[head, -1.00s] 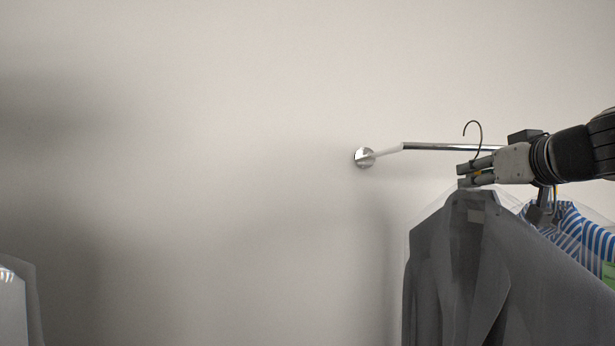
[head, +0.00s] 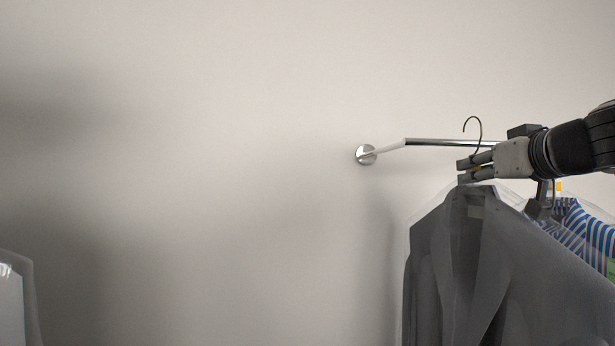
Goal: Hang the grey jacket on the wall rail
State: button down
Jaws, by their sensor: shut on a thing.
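The grey jacket (head: 436,262) hangs upright in a clear cover at the lower right of the head view. Its dark wire hook (head: 480,132) sticks up above my gripper, with the open curve at the top. My gripper (head: 470,169) is shut on the hanger just below the hook. The chrome wall rail (head: 435,142) runs rightward from its wall mount (head: 366,154) and passes behind the hook and gripper. The hook's top stands a little above the rail in the picture. I cannot tell how far the hook is from the rail in depth.
A blue-and-white striped shirt (head: 574,228) in a cover hangs right behind the jacket, partly hidden by it and my arm. Part of a grey garment (head: 30,300) shows at the lower left edge. The wall between is bare, and the rail's left stretch looks empty.

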aim_at(508, 202)
jog(key=shift+r, duration=0.1)
dwell(0.3)
jog(key=shift+w+a+b, duration=0.1)
jog(key=shift+w+b, duration=1.05)
jog(key=shift+w, duration=1.3)
jog(key=shift+f+b, duration=1.35)
jog(key=shift+b, duration=0.25)
jog(key=c, duration=1.4)
grip_release()
jog(key=shift+f, duration=0.15)
jog(key=s, duration=0.4)
jog(key=s+r, duration=0.1)
jog(key=s, duration=0.7)
jog(key=shift+d+r, duration=0.2)
jog(key=shift+r, duration=0.05)
